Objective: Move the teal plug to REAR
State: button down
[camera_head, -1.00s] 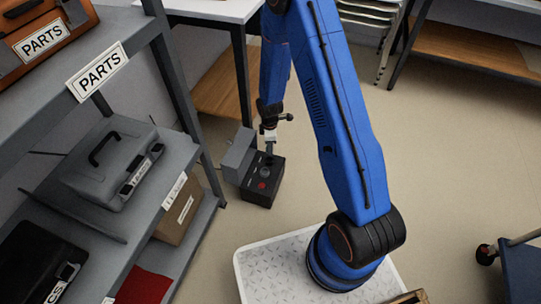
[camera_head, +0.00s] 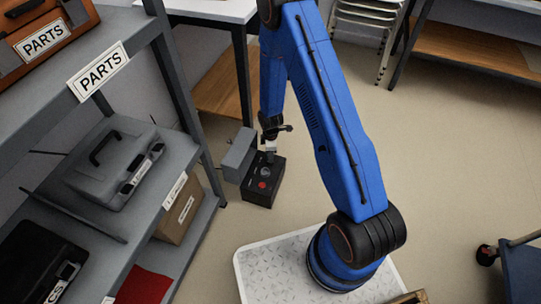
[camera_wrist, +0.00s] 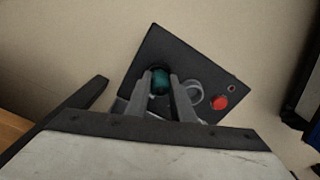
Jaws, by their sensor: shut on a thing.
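The teal plug (camera_wrist: 160,82) shows in the wrist view between the two fingers of my gripper (camera_wrist: 161,84), which is shut on it. The plug is over the top face of a black box (camera_wrist: 190,58), near one edge. I cannot tell whether it sits in a socket or is just above the face. A grey ring (camera_wrist: 193,95) and a red button (camera_wrist: 221,102) are beside it on the box. In the head view my gripper (camera_head: 270,152) is at the far side of the black box (camera_head: 262,195); the plug is not clearly visible there.
A grey block (camera_head: 238,153) stands against the left of the black box. A grey shelf (camera_head: 180,150) with cases is at left. A table with a dark leg (camera_head: 241,75) is behind. The floor (camera_head: 440,160) at right is largely clear.

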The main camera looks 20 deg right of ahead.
jog(key=shift+f, duration=0.3)
jog(key=c, duration=1.5)
grip_release()
jog(key=shift+c, duration=0.2)
notch_tip(320, 180, up, 13)
jog(key=s+d+r+m+t, duration=0.15)
jog(key=s+r+m, duration=0.3)
jog(key=r, duration=1.05)
jog(key=s+d+r+m+t, duration=0.1)
jog(key=s+d+r+m, duration=0.3)
jog(key=r, duration=1.1)
jog(key=s+r+m, duration=0.2)
jog(key=s+r, duration=0.2)
jog(key=s, duration=0.4)
jog(key=s+d+r+m+t, duration=0.1)
jog(key=s+r+m, duration=0.1)
jog(key=s+r, duration=0.3)
jog(key=s+r+m+t, duration=0.1)
jog(key=s+r+m, duration=0.2)
jog(key=s, duration=0.9)
jog(key=shift+d+r, duration=0.15)
jog(key=shift+r, duration=0.65)
